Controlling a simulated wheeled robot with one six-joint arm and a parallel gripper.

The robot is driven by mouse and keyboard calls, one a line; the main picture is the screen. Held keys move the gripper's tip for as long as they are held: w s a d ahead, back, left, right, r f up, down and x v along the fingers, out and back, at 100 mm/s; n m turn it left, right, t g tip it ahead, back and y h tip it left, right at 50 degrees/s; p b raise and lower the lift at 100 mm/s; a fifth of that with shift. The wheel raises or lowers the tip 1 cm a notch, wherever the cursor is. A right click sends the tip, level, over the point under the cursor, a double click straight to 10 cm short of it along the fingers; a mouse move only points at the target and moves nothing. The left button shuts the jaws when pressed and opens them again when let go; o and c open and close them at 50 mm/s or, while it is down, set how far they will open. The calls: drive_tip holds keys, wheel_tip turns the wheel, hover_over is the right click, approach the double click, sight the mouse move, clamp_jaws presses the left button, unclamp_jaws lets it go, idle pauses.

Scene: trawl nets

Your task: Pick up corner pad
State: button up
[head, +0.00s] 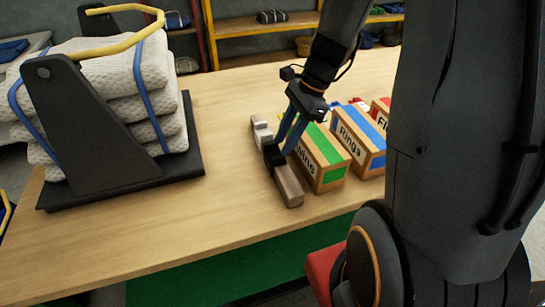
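My gripper (287,138) reaches down over the wooden table, with its fingertips at or just above a long low piece. That piece has a light grey stepped far end (261,130), a dark middle (271,154) and a brown-grey block-like near end (288,186). I cannot tell whether it is one thing or several touching. No part is clearly recognisable as the corner pad. The fingers overlap the green-labelled box behind them, so I cannot tell their gap or whether they touch anything.
The green-labelled box (322,170), a blue-striped "Rings" box (361,142) and a red-labelled box (381,106) stand close on the right. A black stand (85,130) with stacked pale bundles fills the left. The table (215,200) between is clear. Shelves line the back.

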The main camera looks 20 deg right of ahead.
sight(277, 157)
drive_tip(key=p+x, duration=0.1)
drive_tip(key=x, duration=0.4)
drive_tip(key=shift+d, duration=0.1)
clamp_jaws()
